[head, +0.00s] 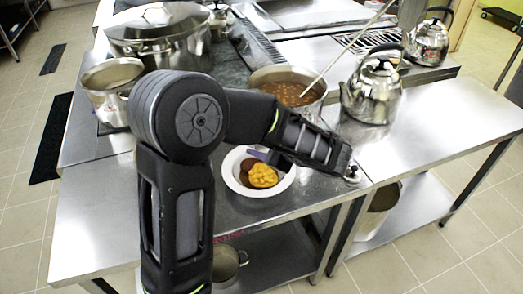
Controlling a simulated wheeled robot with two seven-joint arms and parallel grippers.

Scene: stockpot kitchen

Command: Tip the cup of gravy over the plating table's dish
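The dish, a white plate (228,178), lies on the steel plating table (105,215). It holds a yellow mound (263,175) and a dark brown portion (247,165). My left arm rises from the bottom, bends at the elbow and reaches right, its wrist end above and to the right of the plate. A small grey-purple piece shows under the forearm over the plate's back edge; I cannot tell whether it is a finger or something held. The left fingertips are not clearly visible. I cannot make out the cup of gravy. My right gripper is out of view.
A pot of brown stew (289,92) with a long handle in it stands behind the arm. A kettle (373,92) stands to its right, a lidded stockpot (158,40) and an open pot (112,78) at back left.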

